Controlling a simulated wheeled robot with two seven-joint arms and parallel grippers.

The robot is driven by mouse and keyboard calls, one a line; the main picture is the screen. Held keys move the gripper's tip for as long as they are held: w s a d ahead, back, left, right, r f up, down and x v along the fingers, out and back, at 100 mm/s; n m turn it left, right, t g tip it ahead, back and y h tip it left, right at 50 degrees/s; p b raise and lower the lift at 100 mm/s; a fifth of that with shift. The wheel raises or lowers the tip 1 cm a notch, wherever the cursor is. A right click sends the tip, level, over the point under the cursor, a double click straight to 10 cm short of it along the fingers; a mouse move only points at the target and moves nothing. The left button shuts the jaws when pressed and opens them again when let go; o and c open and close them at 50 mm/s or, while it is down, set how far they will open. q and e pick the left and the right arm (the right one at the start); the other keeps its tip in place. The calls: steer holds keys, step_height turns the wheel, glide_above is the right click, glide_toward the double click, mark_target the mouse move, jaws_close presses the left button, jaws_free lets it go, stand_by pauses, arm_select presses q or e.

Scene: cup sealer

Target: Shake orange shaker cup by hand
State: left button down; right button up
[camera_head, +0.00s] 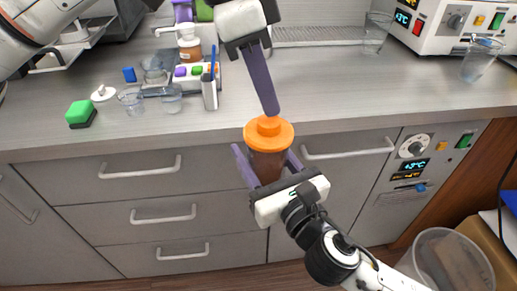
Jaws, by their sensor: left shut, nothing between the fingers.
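The orange shaker cup (267,165) has a bright orange lid with a round knob and a brownish see-through body. It is in the air in front of the counter edge, roughly upright. My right gripper (265,158) comes up from the lower right, with its purple fingers on both sides of the cup body, holding it. The cup's lower part is hidden by the gripper. My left gripper (271,110) points down from the top, its purple fingers shut together with nothing between them. Its tips are right at the lid knob; I cannot tell whether they touch it.
The counter (330,95) holds several glasses, a green-topped block (80,113), and a small tray of coloured pieces (195,73) at left. A white machine (450,25) stands at back right. Drawers are below, and a clear bin (452,262) is at lower right.

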arm_select(q)
steer(key=shift+f, duration=0.55)
stand_by(0.4)
